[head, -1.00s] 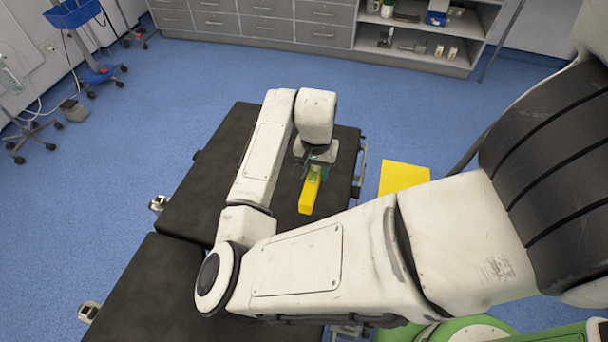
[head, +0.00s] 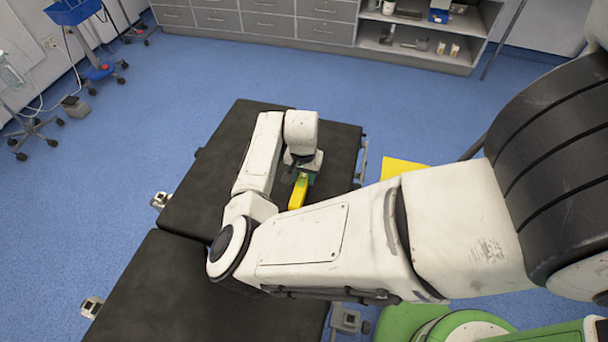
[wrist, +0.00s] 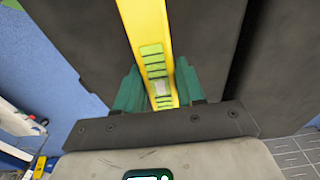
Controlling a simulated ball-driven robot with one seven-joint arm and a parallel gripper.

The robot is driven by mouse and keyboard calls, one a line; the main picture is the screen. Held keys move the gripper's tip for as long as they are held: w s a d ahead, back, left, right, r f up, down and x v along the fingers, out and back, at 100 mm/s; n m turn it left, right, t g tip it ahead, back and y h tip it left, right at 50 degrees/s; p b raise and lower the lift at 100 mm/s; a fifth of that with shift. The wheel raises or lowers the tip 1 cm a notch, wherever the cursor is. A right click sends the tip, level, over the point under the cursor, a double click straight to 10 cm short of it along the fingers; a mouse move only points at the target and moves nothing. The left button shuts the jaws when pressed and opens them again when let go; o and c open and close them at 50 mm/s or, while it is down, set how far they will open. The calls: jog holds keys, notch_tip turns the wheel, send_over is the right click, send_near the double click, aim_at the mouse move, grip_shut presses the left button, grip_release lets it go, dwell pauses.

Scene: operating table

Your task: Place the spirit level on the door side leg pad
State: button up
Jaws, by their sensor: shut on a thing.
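The yellow spirit level (head: 298,192) is in my gripper (head: 301,174), over the far black pad of the operating table. In the wrist view the level (wrist: 148,28) runs up from between the green fingers of my gripper (wrist: 160,92), which are shut on it near its vial. The black leg pad (head: 250,118) lies under the level, and its dark surface (wrist: 85,40) shows in the wrist view. I cannot tell whether the level touches the pad. My arm hides part of the pad.
A second black table section (head: 150,290) lies nearer, across a gap. A yellow sheet (head: 400,167) is on the blue floor right of the table. Grey cabinets (head: 270,25) and shelves stand at the back. A blue-topped trolley (head: 85,40) is far left.

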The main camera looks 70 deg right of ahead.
jog(key=shift+f, duration=0.4)
jog(key=shift+f+b, duration=0.25)
jog(key=shift+b, duration=0.05)
jog(key=o, duration=1.2)
jog(key=shift+r, duration=0.15)
